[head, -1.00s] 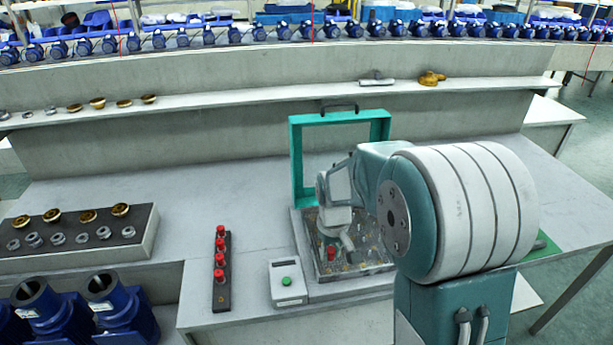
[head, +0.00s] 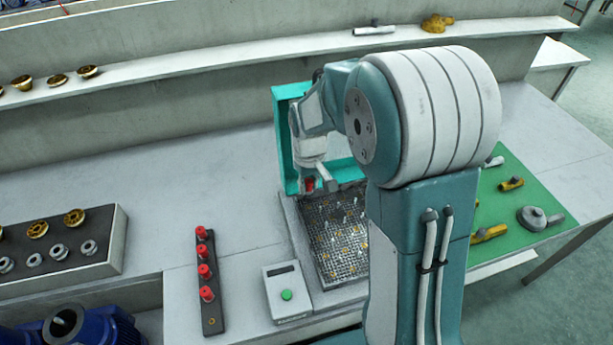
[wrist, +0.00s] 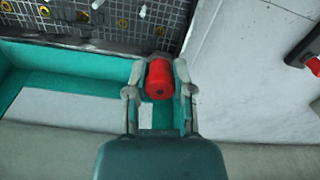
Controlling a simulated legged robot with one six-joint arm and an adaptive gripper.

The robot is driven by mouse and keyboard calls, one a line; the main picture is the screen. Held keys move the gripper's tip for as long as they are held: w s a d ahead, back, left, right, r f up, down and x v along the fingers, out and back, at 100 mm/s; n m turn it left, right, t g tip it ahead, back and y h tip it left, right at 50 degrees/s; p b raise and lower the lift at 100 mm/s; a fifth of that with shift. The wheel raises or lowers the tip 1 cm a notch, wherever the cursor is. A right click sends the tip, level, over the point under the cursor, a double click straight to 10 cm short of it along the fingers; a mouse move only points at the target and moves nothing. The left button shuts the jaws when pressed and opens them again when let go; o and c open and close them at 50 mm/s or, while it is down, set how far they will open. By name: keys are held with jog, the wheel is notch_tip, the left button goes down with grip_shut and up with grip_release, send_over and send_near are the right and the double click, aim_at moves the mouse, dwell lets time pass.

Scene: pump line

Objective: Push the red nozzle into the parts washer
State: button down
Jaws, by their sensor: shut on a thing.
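My gripper (head: 313,184) is shut on a red nozzle (wrist: 159,80), which sits between its two fingers in the wrist view. In the head view only a bit of the nozzle's red (head: 309,185) shows. The parts washer has a raised teal lid frame (head: 283,140) and a dark mesh bed (head: 335,235) with several small pale and brass pegs. My gripper is at the bed's back edge, in front of the lid frame. The mesh bed also shows at the top of the wrist view (wrist: 110,28). My arm hides the bed's right side.
A black strip (head: 211,322) with several red nozzles stands left of the washer. A white box with a green button (head: 284,297) is in front. A green mat (head: 530,195) with brass and grey parts lies at right.

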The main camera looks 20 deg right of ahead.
aim_at(308, 207)
jog(key=shift+f, duration=2.95)
jog(key=shift+s+f, duration=0.1)
jog(key=shift+f, duration=0.1)
jog(key=shift+c, duration=2)
grip_release()
jog(key=shift+d, duration=0.1)
jog(key=shift+a+r, duration=0.15)
jog(key=shift+r, duration=0.55)
jog(key=shift+a+r, duration=0.1)
jog(key=shift+r, duration=0.6)
jog(key=shift+d+r, duration=0.2)
jog(key=shift+r, duration=1.4)
